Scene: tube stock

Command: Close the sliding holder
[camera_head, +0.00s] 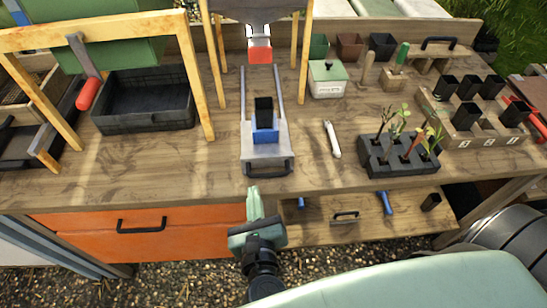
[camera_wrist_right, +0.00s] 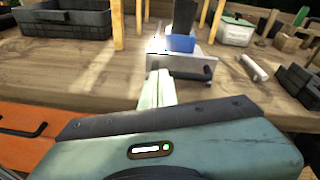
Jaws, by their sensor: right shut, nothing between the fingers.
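The sliding holder (camera_head: 263,155) is a light grey plate on two rails, standing on the bench and pulled toward the front edge. It carries a blue cup block (camera_head: 264,135) with a black square pot (camera_head: 263,106) upright in it. Its dark handle (camera_head: 270,168) faces me. My right gripper (camera_head: 253,191) is shut and empty, just in front of the handle and a little left of its middle. In the right wrist view, the closed fingertips (camera_wrist_right: 160,76) point at the handle (camera_wrist_right: 193,75); I cannot tell whether they touch. My left gripper is not in view.
A wooden frame with a red-tipped nozzle (camera_head: 260,51) stands behind the holder. A black crate (camera_head: 146,99) is to the left. A white tool (camera_head: 332,139) and a black seedling tray (camera_head: 376,160) are to the right. An orange drawer (camera_head: 90,233) is below the bench.

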